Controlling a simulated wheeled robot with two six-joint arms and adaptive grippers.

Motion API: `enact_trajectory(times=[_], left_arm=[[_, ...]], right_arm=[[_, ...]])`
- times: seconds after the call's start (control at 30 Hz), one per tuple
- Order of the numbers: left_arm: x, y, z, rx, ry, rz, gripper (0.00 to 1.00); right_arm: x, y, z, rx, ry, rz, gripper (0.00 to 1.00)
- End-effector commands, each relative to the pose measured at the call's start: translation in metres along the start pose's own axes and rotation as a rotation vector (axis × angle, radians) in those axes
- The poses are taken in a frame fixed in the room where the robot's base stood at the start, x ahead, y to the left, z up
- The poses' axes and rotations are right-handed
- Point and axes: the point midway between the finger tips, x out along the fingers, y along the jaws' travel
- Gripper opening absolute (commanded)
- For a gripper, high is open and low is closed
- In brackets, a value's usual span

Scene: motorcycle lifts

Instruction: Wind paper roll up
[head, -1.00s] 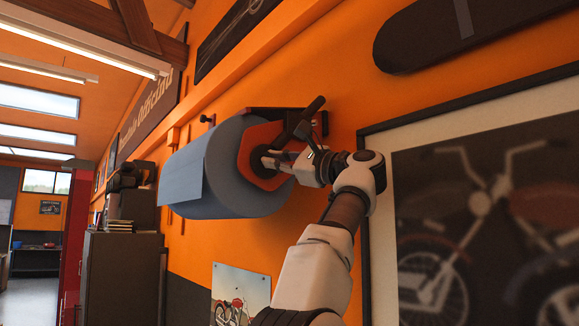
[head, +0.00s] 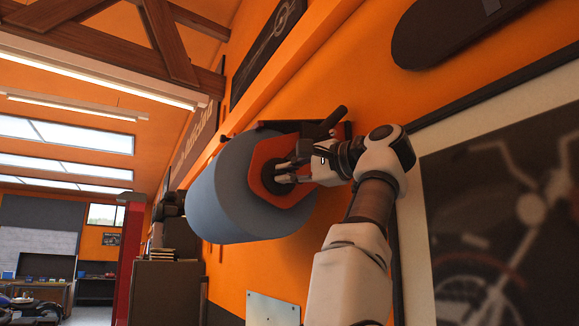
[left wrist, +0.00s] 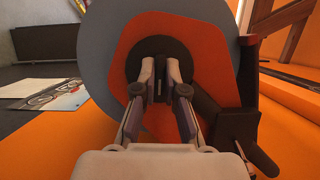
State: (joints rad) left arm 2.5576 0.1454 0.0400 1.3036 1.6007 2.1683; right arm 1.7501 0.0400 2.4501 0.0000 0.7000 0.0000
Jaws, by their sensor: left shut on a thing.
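The blue paper roll (head: 228,198) hangs on the orange wall, its near end covered by an orange plate (head: 298,195) with a dark round hub (head: 268,182). No loose sheet shows on its visible side. My left gripper (head: 281,173) reaches the hub from the right. In the left wrist view, my left gripper (left wrist: 160,78) has its fingers shut on a dark piece at the middle of the hub (left wrist: 158,45). The roll (left wrist: 100,20) shows grey-blue behind the orange plate (left wrist: 205,55) there.
A dark holder with a lever (head: 335,117) sits beside the plate's upper right; it also shows in the left wrist view (left wrist: 245,125). A framed motorcycle picture (head: 500,220) is right of my arm. A dark cabinet (head: 165,290) stands below left.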

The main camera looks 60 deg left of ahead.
Motion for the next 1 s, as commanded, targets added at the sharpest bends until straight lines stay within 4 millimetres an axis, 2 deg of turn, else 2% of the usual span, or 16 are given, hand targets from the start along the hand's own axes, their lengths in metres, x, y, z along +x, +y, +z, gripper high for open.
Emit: enact_trajectory(times=[0.03,0.63,0.67,0.7,1.0], left_arm=[[0.0000,-0.0042,-0.0001,-0.015,0.003,-0.001,0.00],[-0.0001,-0.0034,0.0006,-0.058,0.002,0.014,0.00],[-0.0001,-0.0034,0.0006,-0.058,0.002,0.014,0.21],[-0.0001,-0.0033,0.0005,-0.057,0.002,0.014,0.35],[0.0000,-0.0017,0.0003,-0.055,0.000,0.018,0.35]], right_arm=[[-0.0036,0.0000,0.0000,0.000,0.000,0.000,0.43],[-0.0057,0.0000,0.0000,0.000,0.000,0.000,0.43],[-0.0057,0.0000,0.0000,0.000,0.000,0.000,0.43],[-0.0057,0.0000,0.0000,0.000,0.000,0.000,0.43],[-0.0052,0.0000,0.0000,0.000,0.000,0.000,0.43]])
